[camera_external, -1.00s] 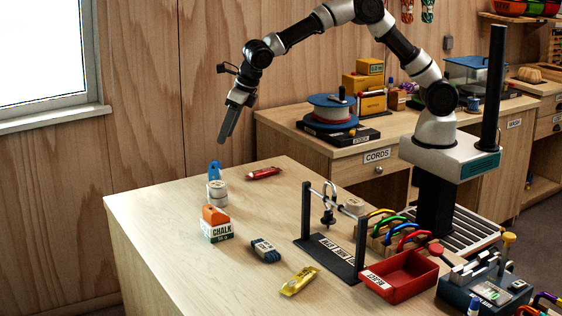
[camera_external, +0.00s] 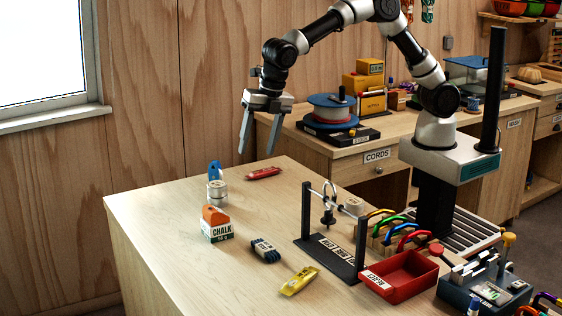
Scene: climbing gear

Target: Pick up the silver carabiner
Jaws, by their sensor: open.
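A silver-grey carabiner (camera_external: 329,191) appears to hang upright on the bar of a small black rack (camera_external: 334,256) near the middle of the table. A dark piece sits at its lower end; the exact contact is too small to tell. My gripper (camera_external: 258,150) points down above the table's far left part, with its two fingers apart and nothing between them. It is up and to the left of the rack, well clear of the carabiner.
Coloured carabiners (camera_external: 404,226) stand in a wooden block right of the rack, beside a red tray (camera_external: 403,277).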

